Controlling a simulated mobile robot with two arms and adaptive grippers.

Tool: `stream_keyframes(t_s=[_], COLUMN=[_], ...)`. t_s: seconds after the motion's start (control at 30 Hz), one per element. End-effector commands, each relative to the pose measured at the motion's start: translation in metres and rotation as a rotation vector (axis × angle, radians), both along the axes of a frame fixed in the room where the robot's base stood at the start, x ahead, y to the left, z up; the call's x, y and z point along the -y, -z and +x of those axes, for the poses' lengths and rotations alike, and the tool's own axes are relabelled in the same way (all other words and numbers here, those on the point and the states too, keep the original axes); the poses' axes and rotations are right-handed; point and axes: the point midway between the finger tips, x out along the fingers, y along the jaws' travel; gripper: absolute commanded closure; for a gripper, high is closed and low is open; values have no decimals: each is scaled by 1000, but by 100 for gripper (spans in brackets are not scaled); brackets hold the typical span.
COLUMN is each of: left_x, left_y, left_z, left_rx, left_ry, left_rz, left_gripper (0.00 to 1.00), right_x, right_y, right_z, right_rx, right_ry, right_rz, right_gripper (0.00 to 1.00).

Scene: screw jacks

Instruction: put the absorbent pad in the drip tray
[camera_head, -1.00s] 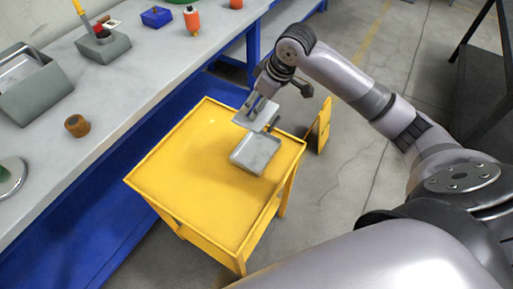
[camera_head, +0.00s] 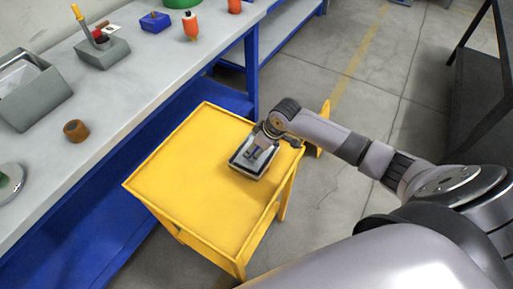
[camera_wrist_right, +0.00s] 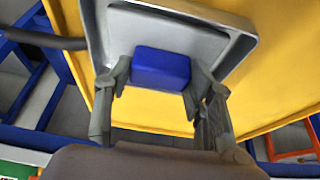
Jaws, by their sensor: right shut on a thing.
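The absorbent pad (camera_head: 265,159) is a light grey square with a blue block on top. My right gripper (camera_head: 256,153) is over the drip tray and shut on that block (camera_wrist_right: 160,68), one finger on each side of it. The drip tray (camera_head: 245,174) is a shallow grey tray on the yellow cart. In the right wrist view the tray rim (camera_wrist_right: 246,47) surrounds the grey pad surface (camera_wrist_right: 165,28). The pad lies within the tray's outline; I cannot tell whether it touches the floor of the tray. My left gripper is not in view.
The yellow cart top (camera_head: 190,170) is clear left of the tray. A grey bench (camera_head: 120,95) at the left holds a grey bin (camera_head: 35,95), a brown knob (camera_head: 76,131), a blue block (camera_head: 155,22) and an orange bottle (camera_head: 190,26). A dark rack stands at the right.

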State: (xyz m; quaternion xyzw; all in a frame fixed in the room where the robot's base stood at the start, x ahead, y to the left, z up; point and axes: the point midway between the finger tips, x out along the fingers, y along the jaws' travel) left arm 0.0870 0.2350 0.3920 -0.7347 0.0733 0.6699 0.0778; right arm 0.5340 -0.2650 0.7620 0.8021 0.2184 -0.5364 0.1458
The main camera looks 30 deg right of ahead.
Motion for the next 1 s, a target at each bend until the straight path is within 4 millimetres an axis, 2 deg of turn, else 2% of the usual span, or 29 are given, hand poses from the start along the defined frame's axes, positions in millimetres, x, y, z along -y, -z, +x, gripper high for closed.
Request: stream_keyframes(t_s=[0.4, 0.43, 0.7, 1.0], left_x=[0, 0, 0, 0], left_y=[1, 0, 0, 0], left_z=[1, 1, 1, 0], left_rx=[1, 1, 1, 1], left_ry=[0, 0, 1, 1], left_rz=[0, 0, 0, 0], left_gripper=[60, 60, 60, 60], right_x=[0, 0, 0, 0], right_y=[7, 7, 6, 6], right_z=[0, 0, 0, 0], right_rx=[0, 0, 0, 0], right_ry=[0, 0, 0, 0], right_rz=[0, 0, 0, 0], right_gripper=[77, 49, 31, 31])
